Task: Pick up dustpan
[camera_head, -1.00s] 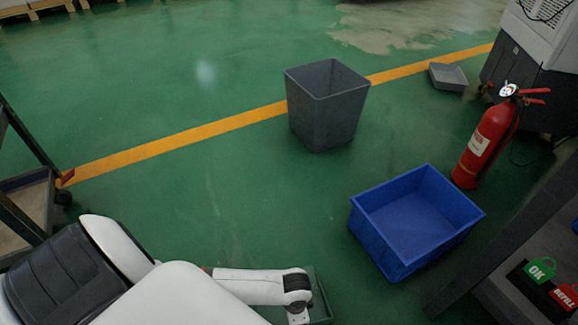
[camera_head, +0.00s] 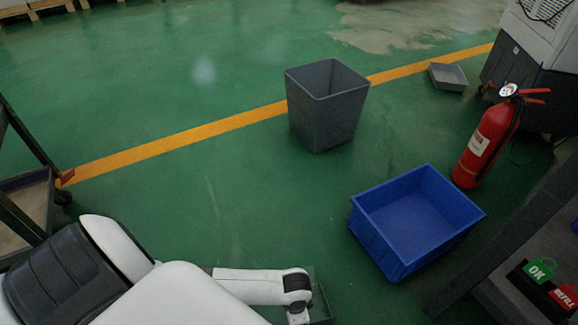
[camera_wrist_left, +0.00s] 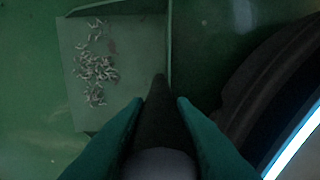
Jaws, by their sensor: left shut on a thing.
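The green dustpan (camera_wrist_left: 120,30) shows in the left wrist view with a pile of pale curled shavings (camera_wrist_left: 95,70) in its pan. In the head view only part of the dustpan (camera_head: 321,300) shows at the bottom, beside and behind my left wrist. My left gripper (camera_wrist_left: 159,103) is shut on the dustpan's dark handle (camera_wrist_left: 157,110), with a finger on each side of it. I cannot tell whether the pan is touching the floor. My right gripper is not in view.
A grey bin (camera_head: 325,110) stands on the green floor, with a blue crate (camera_head: 400,240) to its lower right. A red fire extinguisher (camera_head: 488,145) and a small grey tray (camera_head: 448,77) are at the right. A dark cart (camera_head: 30,195) stands at the left. Floor between is clear.

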